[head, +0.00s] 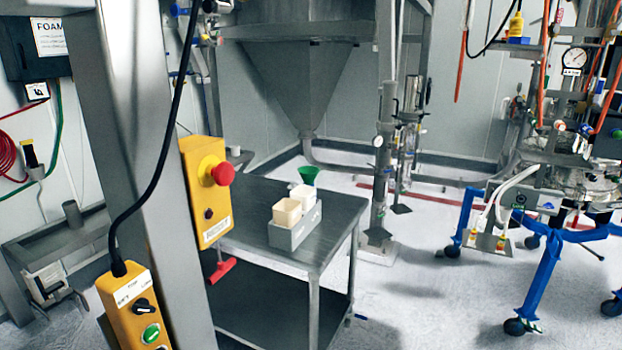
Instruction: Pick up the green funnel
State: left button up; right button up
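The green funnel (309,175) stands with its wide mouth up at the back right of a grey metal table. Its lower part is hidden behind a white container (304,196). That container and a cream one (287,213) sit in a grey box (296,233) on the table, in front of the funnel. Neither of my grippers shows in the head view.
The metal table (250,202) has a lower shelf. A steel column (135,150) with a yellow emergency-stop box (207,190) and hanging yellow control pendant (136,310) blocks its left side. A blue-legged wheeled frame (540,280) stands right. Floor between is mostly clear.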

aim_at(309, 179)
jog(key=i+l, duration=0.2)
jog(key=l, duration=0.15)
jog(key=i+l+u, duration=0.1)
jog(key=l, duration=0.25)
jog(key=i+l, duration=0.3)
